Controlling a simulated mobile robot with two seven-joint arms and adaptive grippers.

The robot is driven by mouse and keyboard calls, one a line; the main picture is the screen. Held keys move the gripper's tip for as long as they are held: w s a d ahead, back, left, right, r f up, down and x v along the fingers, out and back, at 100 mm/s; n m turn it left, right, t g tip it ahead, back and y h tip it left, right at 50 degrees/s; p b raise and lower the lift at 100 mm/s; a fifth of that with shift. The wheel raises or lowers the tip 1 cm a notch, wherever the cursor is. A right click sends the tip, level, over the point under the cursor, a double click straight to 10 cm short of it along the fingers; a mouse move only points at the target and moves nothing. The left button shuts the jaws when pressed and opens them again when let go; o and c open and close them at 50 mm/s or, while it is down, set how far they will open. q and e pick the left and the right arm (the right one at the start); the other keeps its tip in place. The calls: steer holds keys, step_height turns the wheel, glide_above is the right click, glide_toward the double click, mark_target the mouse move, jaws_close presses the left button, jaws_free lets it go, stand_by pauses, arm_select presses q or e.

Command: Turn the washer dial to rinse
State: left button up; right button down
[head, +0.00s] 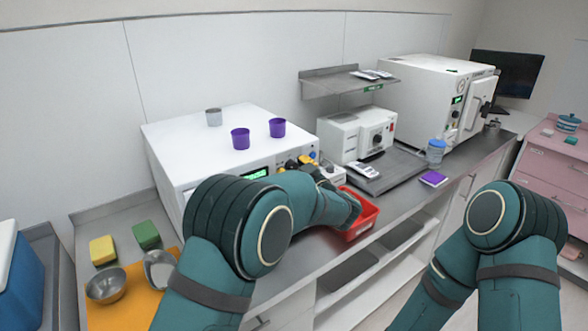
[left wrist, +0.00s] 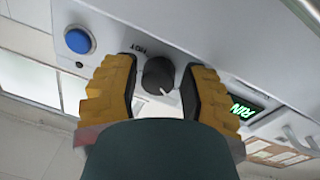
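The washer (head: 175,150) is the white box on the counter at left, with its green display (head: 257,174) on the front. In the left wrist view, the dark round dial (left wrist: 158,75) has a light pointer mark aimed to the lower right. My left gripper (head: 300,162) is at the washer's front panel. Its yellow fingers, also in the left wrist view (left wrist: 158,92), stand on either side of the dial with narrow gaps; it is open. The display (left wrist: 245,110) shows "RIN", the rest hidden by a finger. My right gripper is out of view.
A blue button (left wrist: 79,41) and a "HOT" label are beside the dial. A red bin (head: 360,217) sits below my left forearm. A smaller white machine (head: 356,135) is to the right.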

arm_select(q)
steer(key=shift+o, duration=0.8)
steer(key=v, duration=1.2)
